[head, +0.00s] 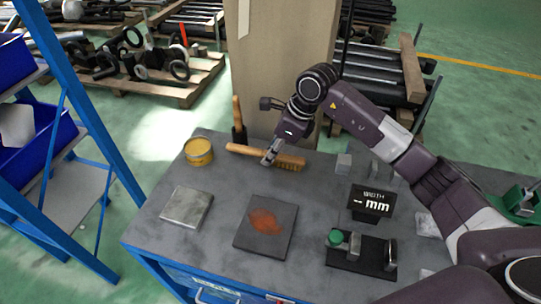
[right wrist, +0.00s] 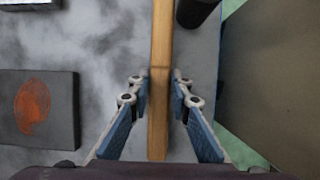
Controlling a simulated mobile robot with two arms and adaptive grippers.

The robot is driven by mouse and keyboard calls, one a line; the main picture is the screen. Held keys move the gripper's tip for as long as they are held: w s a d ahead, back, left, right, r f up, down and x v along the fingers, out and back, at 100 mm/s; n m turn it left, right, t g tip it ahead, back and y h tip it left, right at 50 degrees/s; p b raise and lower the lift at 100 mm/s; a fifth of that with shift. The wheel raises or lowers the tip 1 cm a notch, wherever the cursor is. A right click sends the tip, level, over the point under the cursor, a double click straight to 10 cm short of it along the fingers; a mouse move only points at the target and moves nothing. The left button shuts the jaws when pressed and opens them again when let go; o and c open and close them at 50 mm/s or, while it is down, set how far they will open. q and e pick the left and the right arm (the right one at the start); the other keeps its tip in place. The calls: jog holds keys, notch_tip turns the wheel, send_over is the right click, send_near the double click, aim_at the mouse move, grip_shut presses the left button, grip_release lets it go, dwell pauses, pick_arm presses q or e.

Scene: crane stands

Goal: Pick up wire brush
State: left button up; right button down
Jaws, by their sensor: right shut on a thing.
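The wire brush (head: 243,150) has a long wooden handle and brown bristles at its right end. It is at the back of the grey bench top in the head view. My right gripper (head: 269,158) reaches it from above and is shut on it near the bristle end. In the right wrist view the wooden brush (right wrist: 160,60) runs lengthwise between the two blue-padded fingers (right wrist: 159,98). The bristles are hidden there. Whether the brush touches the bench is hard to tell. My left gripper is not in view.
The bench top (head: 222,230) also holds a yellow tin (head: 198,152), a metal plate (head: 187,207), a dark plate with an orange patch (head: 265,227), a small display (head: 372,202) and a black fixture (head: 362,256). A tall brown post (head: 278,70) stands behind the brush.

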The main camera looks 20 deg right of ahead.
notch_tip(320, 180, up, 20)
jog(key=b, duration=0.2)
jog(key=shift+f+b, duration=0.25)
jog(key=shift+b, duration=0.15)
